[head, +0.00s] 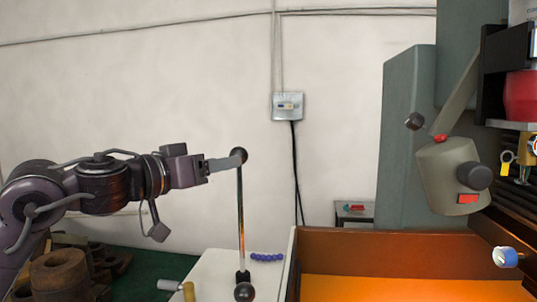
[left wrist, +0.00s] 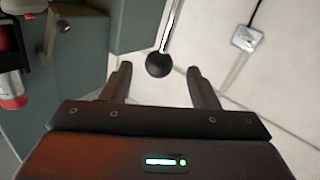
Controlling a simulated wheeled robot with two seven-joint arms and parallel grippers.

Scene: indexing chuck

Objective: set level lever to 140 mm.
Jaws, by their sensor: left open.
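An upright thin metal rod (head: 240,215) with a black ball knob (head: 238,156) on top stands on a pale box; it looks like the level lever, but I see no scale or label. A second black ball (head: 244,292) is at its foot. My left gripper (head: 228,162) reaches in from the left at knob height. In the left wrist view the open fingers (left wrist: 160,74) straddle the knob (left wrist: 159,64), which sits at the fingertips with gaps on both sides. The fingers do not appear closed on it. My right gripper is not in view.
The pale box (head: 212,272) carries a blue beaded piece (head: 267,257). An orange-floored tray (head: 400,289) with brown walls lies to the right, beside a grey-green machine (head: 405,140). Rusty round parts (head: 58,273) lie on a green surface at lower left.

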